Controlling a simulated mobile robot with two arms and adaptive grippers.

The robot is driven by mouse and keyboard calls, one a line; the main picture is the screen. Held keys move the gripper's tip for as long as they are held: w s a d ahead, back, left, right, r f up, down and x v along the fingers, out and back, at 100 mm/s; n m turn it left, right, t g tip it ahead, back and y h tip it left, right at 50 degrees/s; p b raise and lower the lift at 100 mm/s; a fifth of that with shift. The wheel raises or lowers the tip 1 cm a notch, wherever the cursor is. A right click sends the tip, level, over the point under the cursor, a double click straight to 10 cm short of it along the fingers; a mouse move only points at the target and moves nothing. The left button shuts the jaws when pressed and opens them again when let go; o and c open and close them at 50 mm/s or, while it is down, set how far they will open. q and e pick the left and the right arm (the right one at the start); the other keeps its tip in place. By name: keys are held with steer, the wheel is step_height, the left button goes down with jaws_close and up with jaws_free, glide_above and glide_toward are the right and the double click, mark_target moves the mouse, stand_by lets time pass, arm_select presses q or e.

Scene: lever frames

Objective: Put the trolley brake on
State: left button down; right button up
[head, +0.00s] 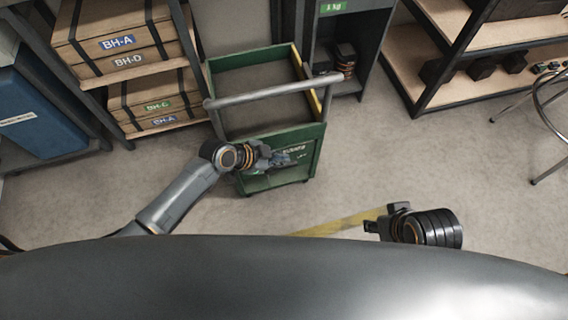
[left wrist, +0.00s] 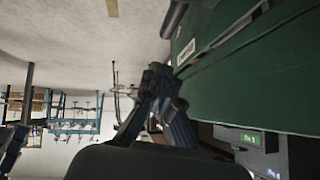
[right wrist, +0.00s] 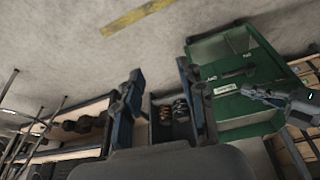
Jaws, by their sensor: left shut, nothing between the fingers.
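The green trolley (head: 310,148) stands ahead of me with its grey push bar (head: 270,92) across the near side. My left gripper (head: 290,158) is at the trolley's near panel, shut and empty. In the left wrist view its fingertips (left wrist: 160,78) are close to the green panel (left wrist: 260,75); I cannot tell whether they touch it. In the right wrist view a short dark bar (right wrist: 238,73) shows on the panel near a pale label (right wrist: 225,89); I cannot tell whether it is the brake. My right gripper (head: 372,226) is open and empty, away from the trolley.
A shelf with strapped wooden boxes (head: 115,45) stands close to the trolley's left. A dark cabinet (head: 350,50) is behind it on the right, with another shelf (head: 475,80) farther right. A yellow strip (head: 340,223) marks the floor. Floor right of the trolley is clear.

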mark_target(292, 163)
arm_select(q)
steer(key=f, duration=0.1)
steer(key=w+f+b, duration=0.1)
steer(key=f, duration=0.1)
steer(key=d+f, duration=0.1)
steer(key=f, duration=0.1)
steer(key=shift+w+b, duration=0.15)
steer(key=shift+b, duration=0.25)
steer(key=shift+f, duration=0.1)
arm_select(e)
steer(key=w+a+r+t+y, duration=0.1)
steer(key=w+a+t, duration=0.1)
steer(key=w+t, duration=0.2)
steer(key=w, duration=0.3)
steer(key=shift+w+a+r, duration=0.15)
steer(key=shift+w+r, duration=0.05)
steer(key=shift+w, duration=0.05)
arm_select(q)
steer(key=shift+a, duration=0.1)
